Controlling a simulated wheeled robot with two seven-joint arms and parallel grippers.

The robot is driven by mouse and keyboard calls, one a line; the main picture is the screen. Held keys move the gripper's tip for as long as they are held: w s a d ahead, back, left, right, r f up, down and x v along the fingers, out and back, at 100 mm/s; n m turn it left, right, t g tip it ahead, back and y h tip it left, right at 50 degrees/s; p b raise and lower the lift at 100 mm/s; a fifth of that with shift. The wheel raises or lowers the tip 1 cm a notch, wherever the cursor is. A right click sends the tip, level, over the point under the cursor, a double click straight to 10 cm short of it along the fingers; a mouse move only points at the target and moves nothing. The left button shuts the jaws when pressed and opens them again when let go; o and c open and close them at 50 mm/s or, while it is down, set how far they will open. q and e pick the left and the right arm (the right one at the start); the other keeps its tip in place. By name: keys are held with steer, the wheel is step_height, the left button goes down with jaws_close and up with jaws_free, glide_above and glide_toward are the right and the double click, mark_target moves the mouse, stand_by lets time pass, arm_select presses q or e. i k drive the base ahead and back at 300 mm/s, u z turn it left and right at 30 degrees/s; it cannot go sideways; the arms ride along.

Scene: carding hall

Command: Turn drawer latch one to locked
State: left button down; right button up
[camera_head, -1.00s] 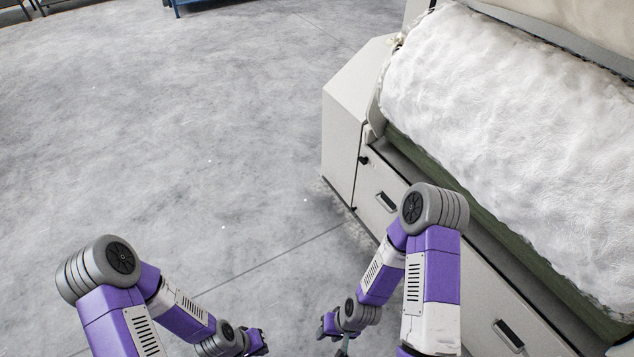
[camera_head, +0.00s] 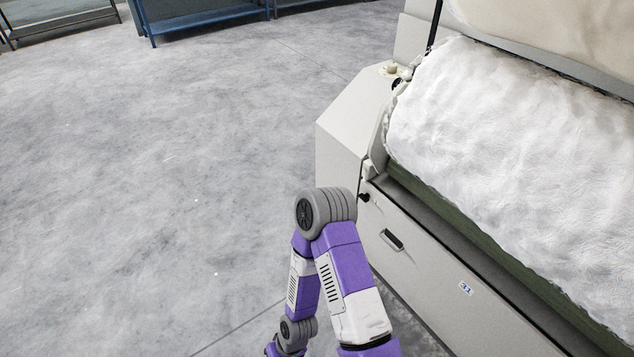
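A pale grey drawer front (camera_head: 430,275) runs along the side of the carding machine. A small dark knob (camera_head: 364,197) sits at its upper left corner; it may be the latch, but its setting is too small to tell. A dark recessed handle (camera_head: 392,239) is to its lower right. No latch number is readable. My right arm stands in front of the machine, its elbow just left of and below the knob. Its wrist runs down to the bottom edge, and the fingertips are out of frame. My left arm and gripper are not in view.
A thick white fibre roll (camera_head: 510,150) lies above a green strip (camera_head: 470,235) on the machine. A label reading 31 (camera_head: 466,288) is on the front panel. Open concrete floor (camera_head: 150,180) spreads left. A blue-framed rack (camera_head: 205,22) stands at the back.

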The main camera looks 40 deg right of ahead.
mark_target(366, 197)
steer(key=i, duration=2)
steer(key=z, duration=1.55)
steer(key=i, duration=1.1)
steer(key=z, duration=1.1)
